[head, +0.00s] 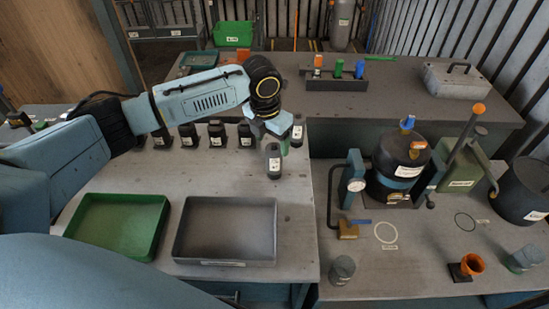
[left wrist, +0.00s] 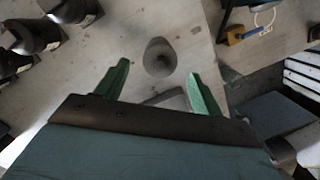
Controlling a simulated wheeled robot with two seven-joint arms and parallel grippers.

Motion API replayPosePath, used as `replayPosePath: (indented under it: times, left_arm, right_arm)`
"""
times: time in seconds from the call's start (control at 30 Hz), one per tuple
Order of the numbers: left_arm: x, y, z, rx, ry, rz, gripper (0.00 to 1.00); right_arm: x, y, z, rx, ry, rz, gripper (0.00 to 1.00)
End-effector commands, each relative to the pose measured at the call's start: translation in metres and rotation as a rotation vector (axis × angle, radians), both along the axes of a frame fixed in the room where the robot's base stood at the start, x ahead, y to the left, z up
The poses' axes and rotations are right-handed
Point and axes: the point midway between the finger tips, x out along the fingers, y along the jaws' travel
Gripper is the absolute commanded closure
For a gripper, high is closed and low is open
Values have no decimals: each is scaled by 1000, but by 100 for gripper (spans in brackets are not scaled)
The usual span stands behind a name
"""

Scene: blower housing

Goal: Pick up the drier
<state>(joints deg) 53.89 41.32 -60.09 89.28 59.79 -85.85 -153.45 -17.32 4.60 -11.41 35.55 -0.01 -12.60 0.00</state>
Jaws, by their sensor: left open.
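A small dark grey cylinder (head: 273,161) with a pale label, likely the drier, stands upright near the right edge of the left bench; its label is too small to read. My left gripper (head: 283,146) is just above and behind it, pointing down. In the left wrist view my left gripper (left wrist: 158,70) is open, its green fingers spread and empty. A grey rounded object (left wrist: 158,56) shows between and beyond the fingertips, apart from them; it is probably this cylinder. Another grey labelled cylinder (head: 297,131) stands close behind the gripper. My right gripper is not in view.
Several black bottles (head: 217,134) stand in a row left of the gripper. A green tray (head: 157,203) and an empty grey tray (head: 180,243) lie at the front. The right bench holds a black tank (head: 398,168), a grey cup (head: 342,270) and an orange funnel (head: 473,264).

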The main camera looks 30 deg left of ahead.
Motion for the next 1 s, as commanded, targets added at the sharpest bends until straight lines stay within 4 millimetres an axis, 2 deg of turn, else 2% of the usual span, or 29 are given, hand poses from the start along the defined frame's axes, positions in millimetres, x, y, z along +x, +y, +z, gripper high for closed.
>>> replayPosePath:
  times: [0.1, 0.33, 0.6, 0.87, 0.9, 1.0]
  left_arm:
    - [2, -1, -17, -2, 1, 1, 32]
    - [6, -2, -34, -1, 1, 2, 32]
    - [13, -2, -70, 0, 0, 2, 32]
    - [14, -2, -74, -1, -2, 1, 32]
    - [14, -2, -74, -1, -2, 1, 34]
    - [14, -2, -74, -1, -2, 1, 47]
  right_arm:
    - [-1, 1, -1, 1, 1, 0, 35]
    - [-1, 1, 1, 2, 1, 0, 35]
    - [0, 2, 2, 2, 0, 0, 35]
    - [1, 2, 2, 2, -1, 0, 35]
    - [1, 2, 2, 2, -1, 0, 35]
    - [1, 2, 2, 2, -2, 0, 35]
